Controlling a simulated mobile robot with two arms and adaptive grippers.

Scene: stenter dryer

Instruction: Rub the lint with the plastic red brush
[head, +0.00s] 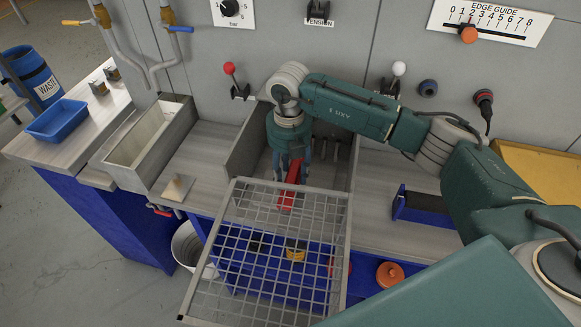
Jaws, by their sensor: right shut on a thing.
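My right gripper (292,168) points down over the open compartment (245,145) in the grey machine. It is shut on the red plastic brush (289,191), which hangs below the fingers at the back edge of a wire mesh screen (270,240). I cannot tell whether the brush touches the mesh. The screen slopes forward out of the compartment, over the blue shelf space. I cannot make out any lint; part of the compartment is hidden by my gripper and arm. My left gripper is not in view.
A grey trough (150,140) and a blue tray (57,119) are on the left. A dark block in a blue holder (425,207) sits on the right counter. Red-knobbed (229,68) and white-knobbed (399,68) levers stick out of the back panel. A white bucket (188,247) stands below.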

